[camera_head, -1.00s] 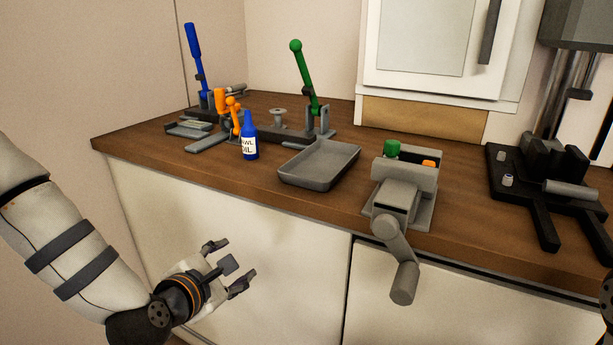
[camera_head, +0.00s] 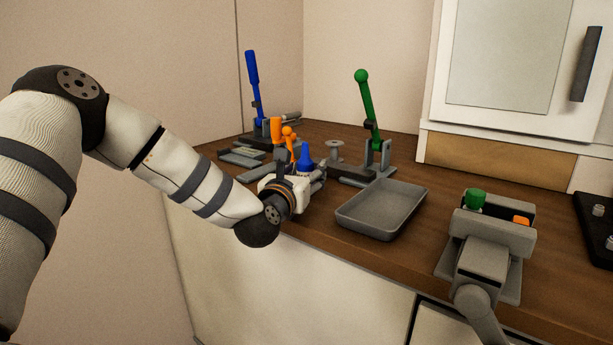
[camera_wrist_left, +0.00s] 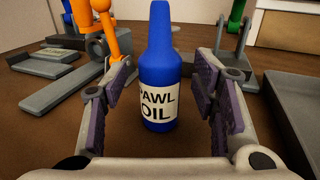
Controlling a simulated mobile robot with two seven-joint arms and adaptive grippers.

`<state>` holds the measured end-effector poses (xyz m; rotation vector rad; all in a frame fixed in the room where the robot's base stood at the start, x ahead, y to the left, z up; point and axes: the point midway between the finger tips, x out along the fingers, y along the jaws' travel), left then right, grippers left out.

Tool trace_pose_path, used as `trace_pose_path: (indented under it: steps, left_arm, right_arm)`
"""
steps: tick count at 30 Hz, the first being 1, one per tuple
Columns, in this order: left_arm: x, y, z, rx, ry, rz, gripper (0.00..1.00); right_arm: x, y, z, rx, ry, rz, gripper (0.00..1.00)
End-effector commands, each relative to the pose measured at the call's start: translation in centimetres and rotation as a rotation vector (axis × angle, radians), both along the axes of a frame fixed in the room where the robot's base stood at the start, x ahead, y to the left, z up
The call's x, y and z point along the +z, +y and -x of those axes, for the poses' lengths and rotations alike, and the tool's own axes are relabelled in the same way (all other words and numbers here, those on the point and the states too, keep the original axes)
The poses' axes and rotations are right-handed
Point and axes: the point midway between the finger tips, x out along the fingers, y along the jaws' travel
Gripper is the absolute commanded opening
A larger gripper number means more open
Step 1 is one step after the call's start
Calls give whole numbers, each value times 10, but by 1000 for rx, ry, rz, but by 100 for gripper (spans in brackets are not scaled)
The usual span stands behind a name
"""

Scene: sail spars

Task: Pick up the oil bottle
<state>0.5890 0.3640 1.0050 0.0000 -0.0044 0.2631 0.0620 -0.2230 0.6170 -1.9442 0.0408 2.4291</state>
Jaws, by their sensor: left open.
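The oil bottle is blue with a white label reading "PAWL OIL". It stands upright on the brown counter. In the head view only the upper part of the oil bottle (camera_head: 306,155) shows above my left gripper (camera_head: 308,183), which hides the rest. In the left wrist view the oil bottle (camera_wrist_left: 160,70) stands between the two open fingers of my left gripper (camera_wrist_left: 165,95), with a visible gap on both sides. My right gripper is not in view.
A grey tray (camera_head: 382,212) lies just right of my left gripper. Behind the bottle are an orange-handled tool (camera_head: 288,135), a blue lever (camera_head: 253,80) and a green lever (camera_head: 366,105). A grey crank device (camera_head: 488,240) with a green knob stands at the right.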

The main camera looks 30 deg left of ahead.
Motion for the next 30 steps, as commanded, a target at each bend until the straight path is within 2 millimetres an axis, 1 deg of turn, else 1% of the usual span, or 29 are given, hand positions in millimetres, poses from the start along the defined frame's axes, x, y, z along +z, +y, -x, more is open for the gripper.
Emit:
trace_pose_path:
  steps: [1,3,9,10,11,12,14,15,17,26,29,30]
  left_arm:
    - [-5,2,-7,0,6,-2,54]
    - [-5,3,-13,-1,6,0,54]
    - [-2,4,-15,-1,4,1,54]
    - [-2,4,-15,-1,4,1,51]
    - [-2,4,-15,-1,4,1,44]
    - [-2,3,-15,-1,4,1,35]
    - [-2,3,-15,-1,4,1,22]
    - [-2,3,-14,-1,4,1,13]
    - [-3,3,-14,-1,4,1,0]
    - [-1,4,-14,-1,3,1,0]
    - [9,4,-14,0,0,1,0]
    - [16,4,-14,0,-1,2,0]
  right_arm:
    - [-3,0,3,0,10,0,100]
    - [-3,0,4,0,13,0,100]
    - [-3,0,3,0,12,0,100]
    - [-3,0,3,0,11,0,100]
    - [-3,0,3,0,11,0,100]
    - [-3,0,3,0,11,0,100]
    - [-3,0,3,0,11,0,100]
    - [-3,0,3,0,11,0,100]
    - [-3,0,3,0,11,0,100]
    - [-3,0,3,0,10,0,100]
    - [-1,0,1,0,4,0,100]
    - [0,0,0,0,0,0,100]
